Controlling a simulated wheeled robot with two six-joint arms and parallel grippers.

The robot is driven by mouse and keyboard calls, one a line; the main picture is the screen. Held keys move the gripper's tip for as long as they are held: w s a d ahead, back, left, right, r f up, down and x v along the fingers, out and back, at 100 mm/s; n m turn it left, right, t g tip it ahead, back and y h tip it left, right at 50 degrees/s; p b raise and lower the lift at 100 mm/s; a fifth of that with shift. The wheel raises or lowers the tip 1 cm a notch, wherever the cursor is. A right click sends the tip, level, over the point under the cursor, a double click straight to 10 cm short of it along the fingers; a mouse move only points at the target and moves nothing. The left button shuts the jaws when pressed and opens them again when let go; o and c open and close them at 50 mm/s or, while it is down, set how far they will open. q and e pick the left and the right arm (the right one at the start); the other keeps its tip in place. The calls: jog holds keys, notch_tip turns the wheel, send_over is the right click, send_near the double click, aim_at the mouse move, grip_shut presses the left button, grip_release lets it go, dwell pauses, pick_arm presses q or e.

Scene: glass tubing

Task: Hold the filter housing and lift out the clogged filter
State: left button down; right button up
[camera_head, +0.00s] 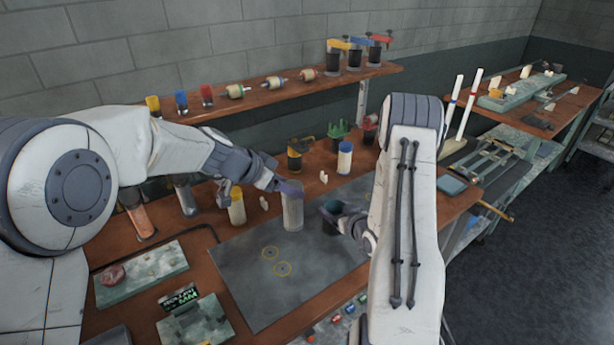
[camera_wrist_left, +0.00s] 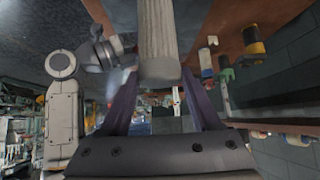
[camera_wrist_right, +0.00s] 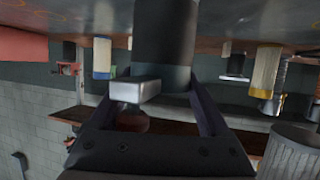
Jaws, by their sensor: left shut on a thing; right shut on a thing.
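The clogged filter (camera_head: 292,212) is a grey pleated cylinder, upright and clear of the housing, to its left in the head view. My left gripper (camera_head: 288,188) is shut on its upper part; the filter also fills the space between the fingers in the left wrist view (camera_wrist_left: 158,35). Its lower end shows at lower right in the right wrist view (camera_wrist_right: 293,152), raised off the table. The dark filter housing (camera_head: 329,213) stands at the mat's right side, with a pale block on its side (camera_wrist_right: 128,91). My right gripper (camera_head: 343,220) is shut on the housing. The housing's inside is hidden.
A grey mat (camera_head: 235,270) with two yellow rings (camera_head: 270,252) lies in front, mostly bare. A white cylinder with yellow ends (camera_head: 237,208) stands left of the filter, and a blue-capped white one (camera_head: 344,158) behind.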

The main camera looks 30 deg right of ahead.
pick_arm(q)
jog(key=shift+s+a, duration=0.2)
jog(key=shift+a, duration=1.15)
pick_arm(e)
jog(key=o, duration=1.3)
jog(key=shift+o, duration=0.2)
jog(key=v, duration=0.7)
jog(key=shift+s, duration=0.2)
jog(key=x, duration=0.7)
jog(key=shift+w, duration=0.35)
jog(key=shift+s, duration=0.15)
pick_arm(q)
jog(key=w+d, duration=0.2)
jog(key=d, duration=1.1)
jog(key=shift+d, duration=0.2)
